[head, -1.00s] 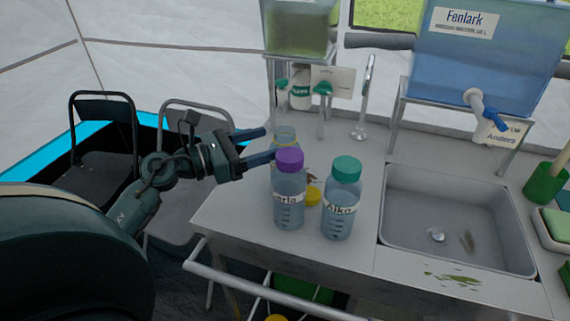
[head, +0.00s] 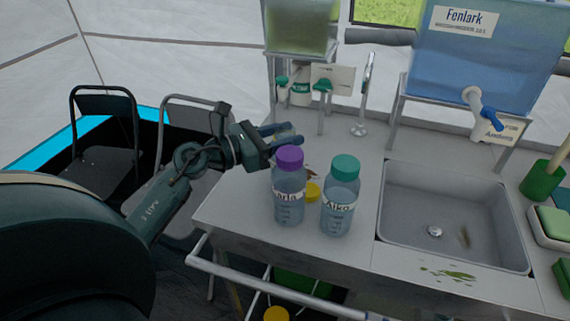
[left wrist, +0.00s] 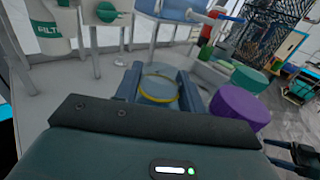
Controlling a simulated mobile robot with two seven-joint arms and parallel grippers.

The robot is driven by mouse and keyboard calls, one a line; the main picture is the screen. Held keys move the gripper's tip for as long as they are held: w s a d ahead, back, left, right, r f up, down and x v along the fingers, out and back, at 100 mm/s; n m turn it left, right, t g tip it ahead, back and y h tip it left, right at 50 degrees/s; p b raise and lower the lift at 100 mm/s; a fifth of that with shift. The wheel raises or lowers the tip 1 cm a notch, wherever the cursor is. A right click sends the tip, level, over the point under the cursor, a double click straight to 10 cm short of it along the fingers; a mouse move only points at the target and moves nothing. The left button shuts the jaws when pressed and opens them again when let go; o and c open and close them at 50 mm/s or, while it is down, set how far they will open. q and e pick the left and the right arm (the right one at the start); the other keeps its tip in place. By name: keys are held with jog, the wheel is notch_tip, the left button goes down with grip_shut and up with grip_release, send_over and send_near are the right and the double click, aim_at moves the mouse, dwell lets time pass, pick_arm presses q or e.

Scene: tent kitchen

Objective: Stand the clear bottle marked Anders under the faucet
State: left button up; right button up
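A clear open bottle with a yellow ring at its mouth (head: 287,131) stands on the counter behind the purple-capped bottle; its label is hidden. It also shows in the left wrist view (left wrist: 158,90), between the fingers. My left gripper (head: 281,137) has one finger on each side of it and looks closed against it. A white tap with a blue handle (head: 480,105) is on the blue Fenlark tank, by a card that seems to read Anders.
A purple-capped bottle (head: 289,195) and the green-capped Aiko bottle (head: 340,200) stand close in front, with a yellow cap (head: 313,192) between. The sink (head: 455,205) is to the right. A greenish tank (head: 298,30) with a green-lever tap is behind. Bare counter (head: 365,165) lies left of the sink.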

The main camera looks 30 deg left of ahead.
pick_arm(q)
grip_shut()
pick_arm(e)
jog(key=shift+r, duration=0.15)
pick_arm(q)
jog(key=shift+r, duration=0.1)
